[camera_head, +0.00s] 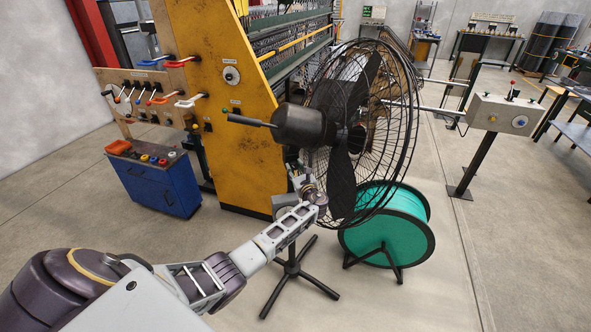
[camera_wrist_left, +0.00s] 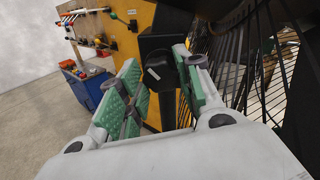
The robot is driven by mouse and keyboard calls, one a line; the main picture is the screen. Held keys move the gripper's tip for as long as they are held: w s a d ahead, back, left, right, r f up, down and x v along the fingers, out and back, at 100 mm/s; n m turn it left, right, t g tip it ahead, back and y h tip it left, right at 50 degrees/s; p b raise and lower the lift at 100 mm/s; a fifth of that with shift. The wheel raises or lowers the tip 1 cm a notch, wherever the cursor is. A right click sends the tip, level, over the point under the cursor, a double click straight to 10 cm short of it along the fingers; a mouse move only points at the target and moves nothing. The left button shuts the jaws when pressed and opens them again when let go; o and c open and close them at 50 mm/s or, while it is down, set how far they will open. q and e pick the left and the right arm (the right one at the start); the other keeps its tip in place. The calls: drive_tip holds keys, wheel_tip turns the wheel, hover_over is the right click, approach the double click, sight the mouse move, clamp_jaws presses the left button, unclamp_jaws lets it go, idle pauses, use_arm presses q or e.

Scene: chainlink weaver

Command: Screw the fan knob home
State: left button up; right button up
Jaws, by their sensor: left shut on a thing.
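The black fan (camera_head: 345,135) stands on a dark stand with splayed feet (camera_head: 292,268), its wire cage facing right. Its motor housing (camera_head: 298,125) is above my left gripper (camera_head: 309,187), which reaches up to the stand's neck. In the left wrist view my left gripper (camera_wrist_left: 160,72) has its green-padded fingers on either side of a dark part at the neck, shut on what I take to be the fan knob. The fingers and the dark background hide most of the knob, so I cannot tell how deep it sits. My right gripper is in neither view.
A teal cable reel (camera_head: 386,222) stands just right of the fan stand. The yellow machine frame (camera_head: 222,80) rises behind, with a blue cabinet (camera_head: 163,183) to its left. A grey control box (camera_head: 503,113) on a post is at right. The front floor is clear.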

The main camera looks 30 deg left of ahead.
use_arm(q)
drive_tip(key=shift+d+f+m, duration=0.1)
drive_tip(key=shift+f+m, duration=0.15)
drive_tip(key=shift+m, duration=0.35)
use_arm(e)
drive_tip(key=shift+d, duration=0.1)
use_arm(q)
drive_tip(key=o, duration=1)
drive_tip(key=shift+r, duration=0.1)
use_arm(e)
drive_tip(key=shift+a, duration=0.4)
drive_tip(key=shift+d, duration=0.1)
use_arm(q)
drive_tip(key=shift+v, duration=5.95)
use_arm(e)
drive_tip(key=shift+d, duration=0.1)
